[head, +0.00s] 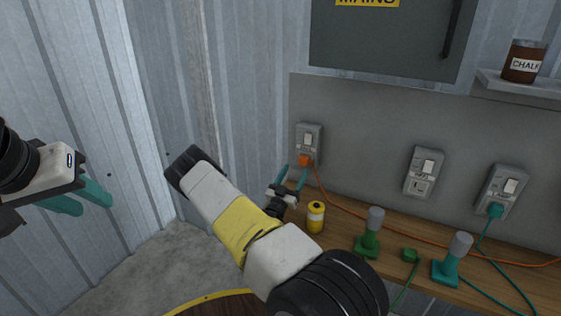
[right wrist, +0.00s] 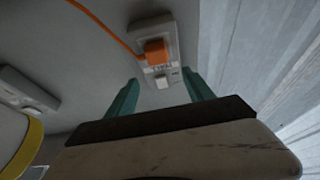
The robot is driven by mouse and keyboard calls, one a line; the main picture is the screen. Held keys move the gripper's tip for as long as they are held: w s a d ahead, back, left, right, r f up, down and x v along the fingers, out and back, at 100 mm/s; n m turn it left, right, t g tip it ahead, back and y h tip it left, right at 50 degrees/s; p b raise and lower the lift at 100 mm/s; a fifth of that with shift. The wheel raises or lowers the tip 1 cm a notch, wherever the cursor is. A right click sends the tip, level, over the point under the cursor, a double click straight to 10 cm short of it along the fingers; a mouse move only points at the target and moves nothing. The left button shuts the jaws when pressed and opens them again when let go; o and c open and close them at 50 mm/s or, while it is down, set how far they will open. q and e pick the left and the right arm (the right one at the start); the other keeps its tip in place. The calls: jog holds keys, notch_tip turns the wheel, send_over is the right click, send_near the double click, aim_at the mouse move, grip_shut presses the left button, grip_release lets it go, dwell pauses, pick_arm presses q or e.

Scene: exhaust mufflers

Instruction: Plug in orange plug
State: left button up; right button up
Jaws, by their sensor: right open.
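The orange plug (head: 305,160) sits at the lower part of the leftmost wall socket (head: 309,137), with its orange cord (head: 345,208) trailing down to the right. In the right wrist view the plug (right wrist: 157,52) is against the socket face (right wrist: 143,30); I cannot tell how deep it sits. My right gripper (head: 294,175) is open and empty just below and in front of the plug. Its two teal fingers point toward the socket, apart from the plug. My left gripper (head: 92,204) is open and empty at the far left, away from the sockets.
A middle socket (head: 424,172) is empty, and a right socket (head: 496,194) holds a teal plug (head: 495,210). A corrugated wall is at left.

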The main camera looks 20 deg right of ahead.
jog(key=s+a, duration=0.4)
jog(key=shift+a, duration=0.35)
jog(key=w+a+r+m+g+y, duration=0.35)
jog(key=w+g+y, duration=0.2)
jog(key=y, duration=0.35)
jog(key=s+a+r+n+y, duration=0.2)
jog(key=a+r+y, duration=0.2)
jog(key=a+r, duration=0.25)
jog(key=s+a+r+n+y, duration=0.25)
jog(key=a+r+y, duration=0.2)
jog(key=r, duration=0.25)
jog(key=s+a+r+n+y, duration=0.3)
jog(key=s+a+r+n, duration=0.25)
jog(key=s+r, duration=0.5)
jog(key=s+d+n+g+h, duration=0.1)
jog(key=s+n, duration=0.3)
jog(key=s, duration=1.4)
jog(key=shift+s+d+r+g, duration=0.2)
jog(key=shift+d+r+g, duration=0.1)
jog(key=shift+g, duration=0.55)
